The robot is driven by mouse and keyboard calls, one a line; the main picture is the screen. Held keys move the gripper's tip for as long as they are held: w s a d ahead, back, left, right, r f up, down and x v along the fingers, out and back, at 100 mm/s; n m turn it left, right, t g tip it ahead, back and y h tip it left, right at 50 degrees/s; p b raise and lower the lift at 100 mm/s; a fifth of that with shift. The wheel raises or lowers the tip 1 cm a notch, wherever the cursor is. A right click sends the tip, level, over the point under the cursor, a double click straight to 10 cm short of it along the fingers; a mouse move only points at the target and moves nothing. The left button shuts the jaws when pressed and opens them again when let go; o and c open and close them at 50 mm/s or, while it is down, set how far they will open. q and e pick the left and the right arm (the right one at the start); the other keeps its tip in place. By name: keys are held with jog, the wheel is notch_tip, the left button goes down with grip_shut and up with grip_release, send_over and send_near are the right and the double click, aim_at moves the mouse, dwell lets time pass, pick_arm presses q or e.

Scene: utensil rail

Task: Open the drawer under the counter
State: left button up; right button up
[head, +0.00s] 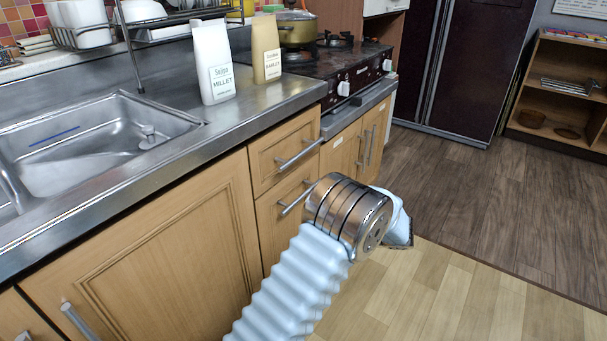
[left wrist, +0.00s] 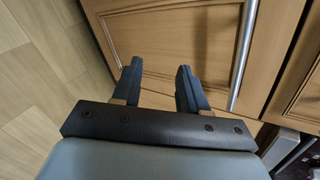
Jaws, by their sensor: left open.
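Under the counter are an upper wooden drawer (head: 270,151) with a metal bar handle (head: 300,154) and a lower front (head: 276,222) with its own bar handle (head: 292,205), partly hidden by my arm. Both fronts look shut. My left arm reaches up in front of them in the head view, its fingers hidden. In the left wrist view my left gripper (left wrist: 158,70) is open and empty before a wooden front (left wrist: 185,30). A bar handle (left wrist: 242,55) is right of the fingers, not between them. I cannot tell which front this is. My right gripper is not in view.
The steel counter (head: 170,165) holds a sink (head: 80,150), a white millet bag (head: 212,62) and a tan bag (head: 266,50). A stove (head: 335,75) stands beyond. The floor (head: 465,290) to the right is clear.

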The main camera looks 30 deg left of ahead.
pick_arm(q)
notch_tip(320, 180, up, 9)
jog(key=w+n+t+y, duration=0.1)
jog(key=w+y, duration=0.2)
jog(key=n+y, duration=0.3)
send_near(304, 154)
jog(key=a, duration=0.7)
jog(key=w+a+p, duration=0.1)
jog(key=a, duration=0.2)
jog(key=shift+a+f, duration=0.2)
jog(key=shift+a, duration=0.15)
grip_shut()
